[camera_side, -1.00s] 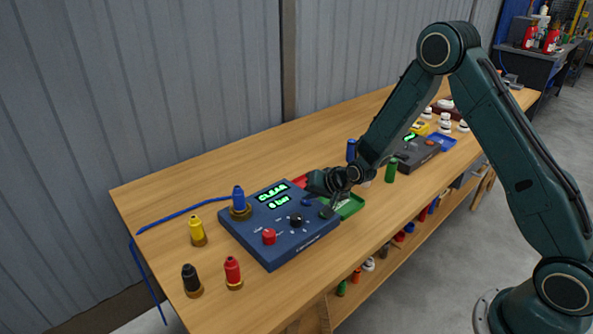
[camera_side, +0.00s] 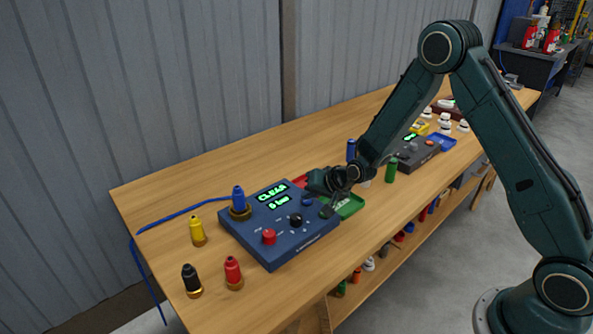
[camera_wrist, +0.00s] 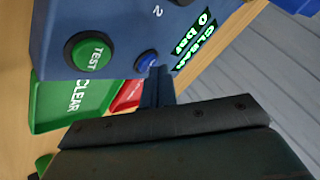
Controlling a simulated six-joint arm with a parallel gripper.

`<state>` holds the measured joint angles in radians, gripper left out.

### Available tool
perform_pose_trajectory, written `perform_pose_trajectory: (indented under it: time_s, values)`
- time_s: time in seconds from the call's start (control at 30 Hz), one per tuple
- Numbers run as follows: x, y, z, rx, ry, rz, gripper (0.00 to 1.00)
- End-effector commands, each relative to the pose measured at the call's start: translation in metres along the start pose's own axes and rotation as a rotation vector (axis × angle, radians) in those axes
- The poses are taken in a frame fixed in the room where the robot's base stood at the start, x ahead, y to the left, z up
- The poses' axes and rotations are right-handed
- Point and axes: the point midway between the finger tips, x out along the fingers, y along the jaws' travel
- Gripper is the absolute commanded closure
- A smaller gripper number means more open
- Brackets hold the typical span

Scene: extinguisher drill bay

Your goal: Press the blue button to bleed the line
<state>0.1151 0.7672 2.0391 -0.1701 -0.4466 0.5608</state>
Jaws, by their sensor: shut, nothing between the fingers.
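The blue button (camera_wrist: 147,61) sits on the dark blue console, between the green TEST button (camera_wrist: 91,55) and the lit display (camera_wrist: 194,42). In the side view the blue button (camera_side: 307,202) is near the console's right edge. My gripper (camera_wrist: 160,72) is shut and empty, its fingertips close beside the blue button in the wrist view. I cannot tell whether they touch it. In the side view my gripper (camera_side: 329,207) is low at the console's right corner.
The console (camera_side: 262,249) also has a red knob (camera_side: 269,236) and a black knob (camera_side: 296,220). A green tray (camera_side: 351,206) and a red tray (camera_side: 300,181) lie beside it. Colored bottle-like fittings stand to its left. The bench (camera_side: 190,188) is clear behind the console.

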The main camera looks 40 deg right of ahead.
Motion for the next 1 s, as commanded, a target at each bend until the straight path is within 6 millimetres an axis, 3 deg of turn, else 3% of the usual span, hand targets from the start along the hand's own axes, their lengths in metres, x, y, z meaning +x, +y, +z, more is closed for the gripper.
perform_pose_trajectory:
  time_s: [1.0]
  values:
    - [-0.020,-0.015,-0.015,0.000,0.002,-0.002,1.00]
